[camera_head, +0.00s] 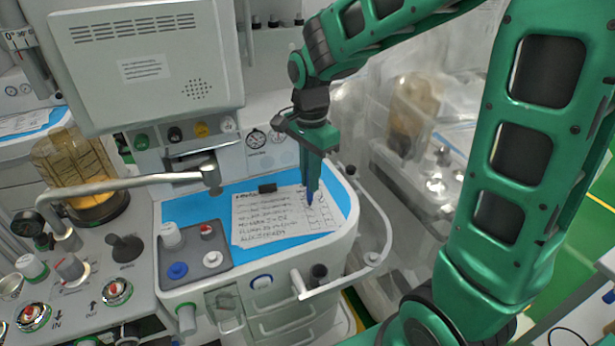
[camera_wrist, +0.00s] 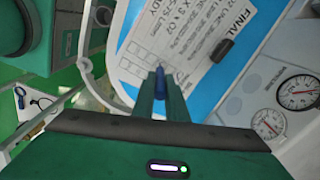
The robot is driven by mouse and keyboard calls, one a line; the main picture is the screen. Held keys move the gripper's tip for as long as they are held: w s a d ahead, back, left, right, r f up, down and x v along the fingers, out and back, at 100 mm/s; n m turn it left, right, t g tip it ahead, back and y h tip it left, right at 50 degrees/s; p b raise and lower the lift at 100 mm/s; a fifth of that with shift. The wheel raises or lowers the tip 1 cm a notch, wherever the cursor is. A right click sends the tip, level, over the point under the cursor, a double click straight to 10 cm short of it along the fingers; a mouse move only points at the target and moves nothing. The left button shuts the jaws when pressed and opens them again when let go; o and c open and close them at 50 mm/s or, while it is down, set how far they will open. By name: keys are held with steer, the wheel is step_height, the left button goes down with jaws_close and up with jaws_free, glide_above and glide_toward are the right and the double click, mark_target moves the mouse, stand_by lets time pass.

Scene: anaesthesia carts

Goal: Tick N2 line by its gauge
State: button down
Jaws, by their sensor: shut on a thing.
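My gripper (camera_head: 313,180) is shut on a blue pen (camera_head: 309,198) and points it down at the right side of a white checklist sheet (camera_head: 262,222). The pen (camera_wrist: 160,80) also shows between the fingers (camera_wrist: 160,98) in the wrist view. Its tip is at the sheet's column of boxes; I cannot tell whether it touches. Two round dial gauges, a left one (camera_head: 256,138) and a right one (camera_head: 278,137), sit on the panel behind. They also show in the wrist view (camera_wrist: 297,92); I cannot tell which is N2.
The sheet lies on a blue work surface (camera_head: 185,212) with a black clip (camera_head: 267,188) at its top. A grey tray (camera_head: 212,258) with knobs stands left. A metal arm (camera_head: 120,183) reaches over the surface. A pale rail (camera_head: 383,225) curves around the right edge.

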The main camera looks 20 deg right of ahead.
steer(key=shift+r, duration=0.1)
steer(key=shift+r, duration=3.4)
steer(key=shift+s, duration=0.1)
